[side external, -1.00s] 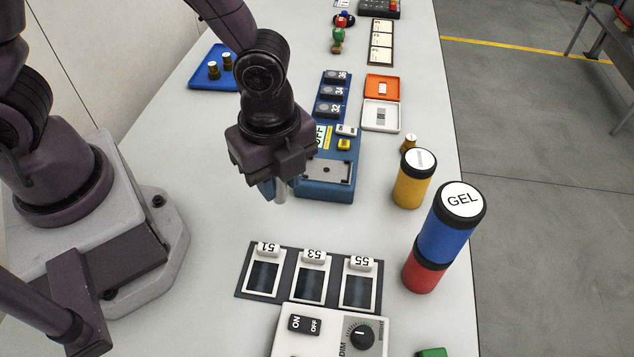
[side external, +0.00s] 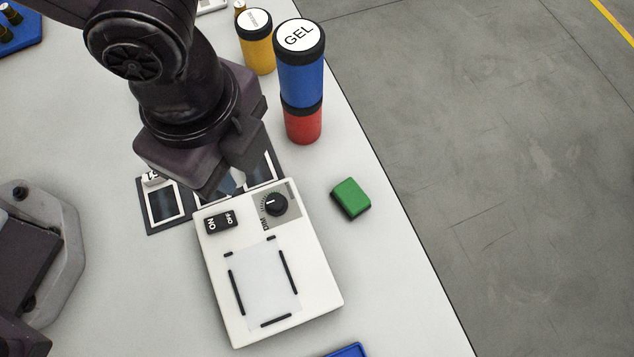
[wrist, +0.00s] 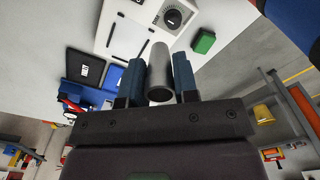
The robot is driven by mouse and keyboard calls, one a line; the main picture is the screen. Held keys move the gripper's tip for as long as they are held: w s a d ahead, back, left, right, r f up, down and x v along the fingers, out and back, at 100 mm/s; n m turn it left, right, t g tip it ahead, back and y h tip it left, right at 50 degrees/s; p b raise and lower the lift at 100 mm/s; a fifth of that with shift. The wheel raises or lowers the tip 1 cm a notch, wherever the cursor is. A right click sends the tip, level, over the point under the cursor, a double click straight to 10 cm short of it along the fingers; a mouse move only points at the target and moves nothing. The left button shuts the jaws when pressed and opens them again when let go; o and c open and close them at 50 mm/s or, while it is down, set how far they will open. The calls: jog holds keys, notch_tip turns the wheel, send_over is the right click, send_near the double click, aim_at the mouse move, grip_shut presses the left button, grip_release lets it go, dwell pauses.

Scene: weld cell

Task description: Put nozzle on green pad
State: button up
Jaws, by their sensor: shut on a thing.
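The nozzle (wrist: 159,72) is a grey metal cylinder, seen between the blue fingers of my gripper (wrist: 158,75) in the wrist view. My gripper (side external: 232,184) is shut on it. In the side external view the gripper is over the numbered frames, beside the white box's upper edge, and my wrist hides most of the nozzle. The green pad (side external: 351,197) is a small green block on the table, right of the white box. It also shows in the wrist view (wrist: 203,41), right of the nozzle. Nothing is on it. The gripper is left of it and apart.
The white box (side external: 322,284) has a dial (side external: 274,204) and an on/off switch (side external: 220,220). A blue-and-red canister stack (side external: 302,75) and a yellow canister (side external: 257,45) stand behind the pad. The table's right edge is close to the pad.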

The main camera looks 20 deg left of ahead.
jog(key=shift+w+r+n, duration=0.1)
jog(key=shift+w+n, duration=0.05)
jog(key=shift+n, duration=0.15)
jog(key=w+d+f, duration=0.2)
jog(key=d+f, duration=0.1)
jog(key=w+d+f, duration=0.3)
jog(key=d, duration=0.1)
jog(key=w+d+f, duration=0.2)
jog(key=d+f, duration=0.1)
jog(key=d, duration=0.1)
jog(key=shift+w+f, duration=0.15)
jog(key=shift+w, duration=0.05)
jog(key=shift+w+d+f, duration=0.2)
jog(key=shift+f, duration=1.65)
jog(key=shift+f, duration=0.2)
jog(key=o, duration=0.9)
jog(key=shift+r, duration=0.15)
